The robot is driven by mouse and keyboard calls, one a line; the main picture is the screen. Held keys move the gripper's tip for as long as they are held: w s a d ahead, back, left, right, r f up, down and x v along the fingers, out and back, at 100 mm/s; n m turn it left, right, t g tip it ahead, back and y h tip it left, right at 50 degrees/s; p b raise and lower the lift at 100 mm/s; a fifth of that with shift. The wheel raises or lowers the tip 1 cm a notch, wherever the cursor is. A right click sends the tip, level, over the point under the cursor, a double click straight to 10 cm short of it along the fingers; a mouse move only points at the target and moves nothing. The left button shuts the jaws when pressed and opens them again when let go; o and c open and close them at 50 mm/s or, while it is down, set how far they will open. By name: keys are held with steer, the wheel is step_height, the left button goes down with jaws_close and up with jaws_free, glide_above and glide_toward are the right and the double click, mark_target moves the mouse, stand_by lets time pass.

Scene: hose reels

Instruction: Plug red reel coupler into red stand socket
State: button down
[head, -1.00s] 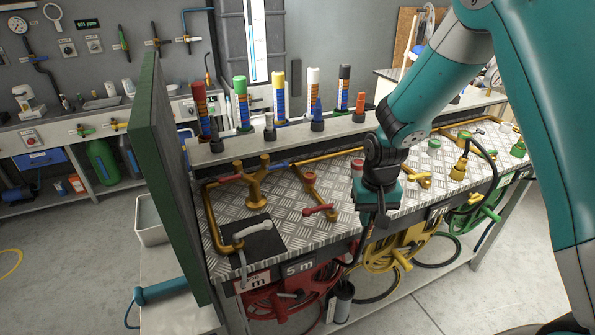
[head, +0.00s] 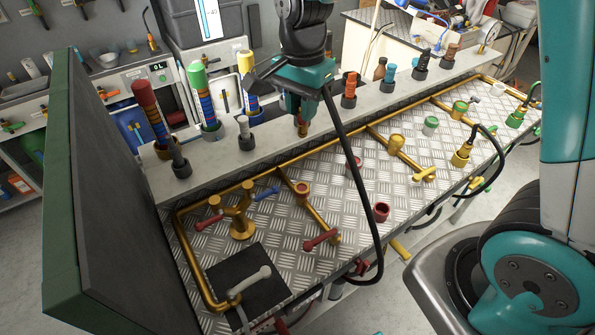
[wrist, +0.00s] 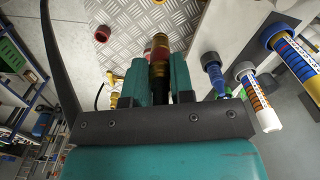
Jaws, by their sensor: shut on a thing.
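My gripper (head: 302,118) is shut on the red-banded brass coupler (head: 302,129), which hangs below the jaws. In the wrist view the coupler (wrist: 159,55) sits between the two teal fingers. A black hose (head: 352,145) trails from beside the gripper down past the bench's front edge. A brass socket with a red rim (head: 302,188) stands on the pipework, below the gripper in the picture and apart from the coupler. A red cup (head: 381,211) stands on the plate further right.
A raised grey shelf (head: 225,150) with coloured bottles runs behind the chequered plate. A dark upright panel (head: 115,190) closes the left end. Red valve handles (head: 320,240) and a brass post (head: 242,222) rise from the plate. Yellow and green fittings stand to the right.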

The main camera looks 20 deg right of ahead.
mark_target(303, 127)
step_height(303, 127, down, 18)
steer(key=p, duration=0.4)
steer(key=shift+d, duration=0.1)
steer(key=c, duration=1)
jaws_free()
steer(key=shift+r, duration=0.1)
step_height(303, 127, up, 11)
steer(key=b, duration=0.4)
steer(key=shift+r, duration=0.15)
steer(key=s+a+r+n+y, duration=0.2)
steer(key=s+r+n, duration=0.5)
steer(key=s+n, duration=0.2)
steer(key=s+a+r+n+y, duration=0.2)
steer(key=s+r+n, duration=0.5)
steer(key=s+n, duration=0.3)
steer(key=shift+s+a+r, duration=0.3)
steer(key=shift+s+r, duration=0.05)
steer(key=shift+s, duration=0.75)
